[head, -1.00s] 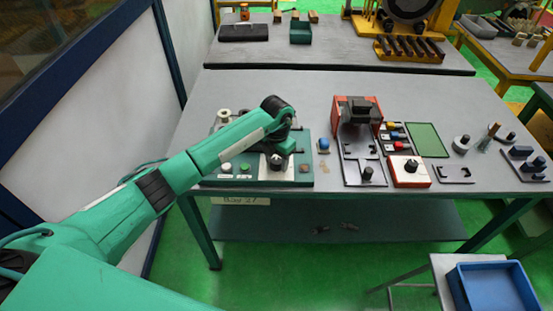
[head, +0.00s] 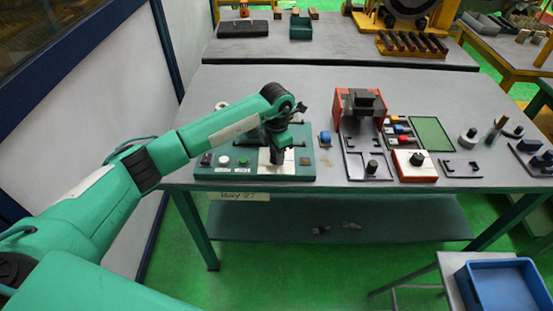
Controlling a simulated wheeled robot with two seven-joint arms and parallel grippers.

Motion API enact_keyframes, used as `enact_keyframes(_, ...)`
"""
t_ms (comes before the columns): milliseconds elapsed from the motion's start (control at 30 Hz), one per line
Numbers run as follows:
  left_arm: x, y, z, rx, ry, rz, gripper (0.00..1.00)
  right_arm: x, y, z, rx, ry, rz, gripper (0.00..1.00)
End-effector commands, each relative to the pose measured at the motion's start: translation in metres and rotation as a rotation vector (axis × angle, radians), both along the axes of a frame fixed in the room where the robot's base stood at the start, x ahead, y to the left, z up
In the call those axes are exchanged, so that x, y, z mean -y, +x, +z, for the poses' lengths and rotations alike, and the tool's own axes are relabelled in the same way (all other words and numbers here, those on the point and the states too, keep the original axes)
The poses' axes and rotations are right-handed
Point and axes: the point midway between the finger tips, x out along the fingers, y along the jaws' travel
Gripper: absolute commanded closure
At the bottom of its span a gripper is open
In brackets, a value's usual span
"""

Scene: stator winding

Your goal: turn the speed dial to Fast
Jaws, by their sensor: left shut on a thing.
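The green machine base (head: 215,172) stands at the left of the bench, with a white plate (head: 290,168) on its front right part. My left gripper (head: 277,157) points down at this plate, shut on what appears to be the dark speed dial there. The gripper hides most of the dial, so its pointer and the speed marks cannot be read. My right gripper is not in view.
Right of the base stand a blue button (head: 325,139), a red and black press (head: 360,105), a red box with a black knob (head: 417,158) and a green mat (head: 432,134). A blue bin (head: 497,287) stands on a stool at lower right.

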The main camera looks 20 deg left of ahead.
Motion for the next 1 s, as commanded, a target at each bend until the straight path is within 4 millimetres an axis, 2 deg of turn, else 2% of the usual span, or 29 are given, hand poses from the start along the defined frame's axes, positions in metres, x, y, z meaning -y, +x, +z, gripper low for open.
enact_keyframes(33, -0.001, 0.001, -0.005, 0.006, 0.003, -0.045, 0.87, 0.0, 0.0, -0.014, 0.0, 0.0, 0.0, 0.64)
enact_keyframes(233, -0.001, 0.001, -0.005, 0.005, 0.002, -0.235, 0.87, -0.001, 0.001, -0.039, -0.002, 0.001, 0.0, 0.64)
enact_keyframes(300, 0.0, 0.001, -0.005, 0.006, 0.001, -0.302, 0.87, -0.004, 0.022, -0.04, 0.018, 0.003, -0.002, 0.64)
enact_keyframes(533, -0.001, 0.001, -0.005, 0.005, 0.001, -0.52, 0.87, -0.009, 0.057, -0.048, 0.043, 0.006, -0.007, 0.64)
enact_keyframes(800, 0.0, 0.001, -0.003, 0.005, 0.0, -0.757, 0.87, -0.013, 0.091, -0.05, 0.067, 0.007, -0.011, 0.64)
enact_keyframes(1000, 0.0, 0.001, -0.002, 0.005, 0.001, -0.907, 0.87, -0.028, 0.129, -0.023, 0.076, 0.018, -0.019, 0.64)
